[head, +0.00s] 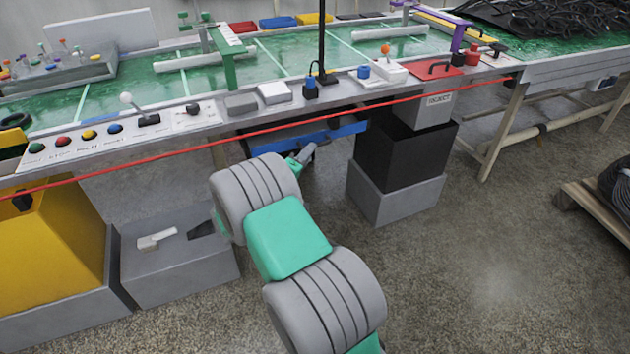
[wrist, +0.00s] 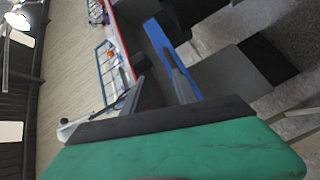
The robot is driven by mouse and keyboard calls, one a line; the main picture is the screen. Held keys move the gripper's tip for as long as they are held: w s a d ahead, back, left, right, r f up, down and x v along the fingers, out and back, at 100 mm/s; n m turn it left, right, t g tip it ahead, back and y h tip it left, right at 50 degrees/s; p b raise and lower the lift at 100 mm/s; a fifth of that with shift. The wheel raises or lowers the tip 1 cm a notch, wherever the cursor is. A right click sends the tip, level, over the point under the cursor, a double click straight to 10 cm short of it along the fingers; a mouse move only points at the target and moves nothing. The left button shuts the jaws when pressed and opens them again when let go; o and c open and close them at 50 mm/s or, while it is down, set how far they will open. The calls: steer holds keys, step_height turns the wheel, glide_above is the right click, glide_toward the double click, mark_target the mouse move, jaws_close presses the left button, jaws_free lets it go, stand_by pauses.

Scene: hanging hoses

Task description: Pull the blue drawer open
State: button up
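The blue drawer (head: 345,129) is under the workbench, its blue front showing as a narrow strip below the red cord. In the wrist view its blue front (wrist: 172,45) runs slanting down toward my gripper. My gripper (head: 308,150) is just in front of and below the drawer's left part. In the wrist view my gripper (wrist: 160,85) has two grey fingers apart, one close against the blue front. I see nothing held between them. I cannot tell whether the finger touches the drawer. The drawer's handle is not clearly visible.
A red cord (head: 275,129) runs along the bench's front edge. A black bin (head: 400,155) on a grey block stands right of the drawer. A grey box (head: 180,265) and a yellow bin (head: 50,250) stand at left.

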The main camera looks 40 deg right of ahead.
step_height(320, 180, down, 5)
steer(key=n+t+h+b, duration=0.1)
steer(key=n+t+b, duration=0.1)
steer(key=n, duration=0.1)
steer(key=r+x, duration=0.1)
steer(key=x, duration=0.7)
steer(key=shift+w+b, duration=0.25)
steer(key=shift+b, duration=0.05)
steer(key=shift+a, duration=0.1)
steer(key=shift+c, duration=0.3)
jaws_close()
